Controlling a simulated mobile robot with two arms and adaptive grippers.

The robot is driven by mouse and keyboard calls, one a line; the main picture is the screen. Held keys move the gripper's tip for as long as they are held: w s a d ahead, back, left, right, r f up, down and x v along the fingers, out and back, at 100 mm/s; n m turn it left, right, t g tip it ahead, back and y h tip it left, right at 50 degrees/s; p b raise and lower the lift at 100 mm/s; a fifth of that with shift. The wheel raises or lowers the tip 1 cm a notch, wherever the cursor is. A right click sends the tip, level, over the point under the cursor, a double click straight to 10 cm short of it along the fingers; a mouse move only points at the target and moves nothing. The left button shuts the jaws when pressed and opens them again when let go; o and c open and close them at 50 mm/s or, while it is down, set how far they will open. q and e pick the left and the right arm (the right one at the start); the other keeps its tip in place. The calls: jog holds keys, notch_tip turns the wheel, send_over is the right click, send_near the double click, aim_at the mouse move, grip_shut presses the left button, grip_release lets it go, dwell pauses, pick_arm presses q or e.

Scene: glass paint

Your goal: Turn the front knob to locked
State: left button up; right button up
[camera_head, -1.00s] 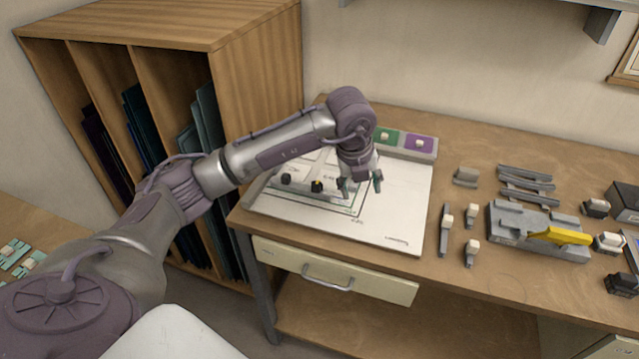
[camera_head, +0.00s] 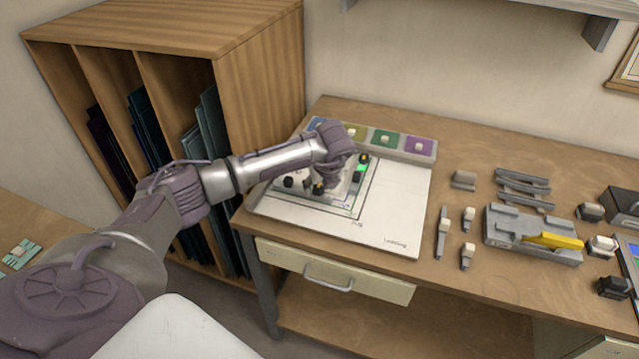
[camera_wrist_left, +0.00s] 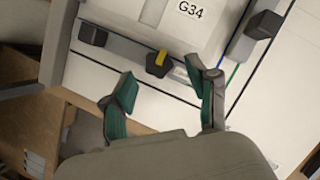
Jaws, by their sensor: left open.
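The front knob (camera_head: 318,188) is dark with a yellow mark on top and sits at the front edge of the fixture on the white board. In the left wrist view the knob (camera_wrist_left: 158,66) is just beyond my left gripper's fingertips, roughly between them. My left gripper (camera_wrist_left: 163,82) is open with green finger pads, one to each side of the knob's line. I cannot tell whether either pad touches it. In the head view my wrist hides much of this gripper and part of the fixture. My right gripper is not in view.
A dark block (camera_head: 289,181) stands left of the knob, and another dark block (camera_wrist_left: 264,25) is at the right in the wrist view. A plate marked G34 (camera_wrist_left: 190,22) lies behind the knob. The board's front right is clear.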

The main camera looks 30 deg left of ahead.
pick_arm(q)
jog(key=shift+x, duration=0.8)
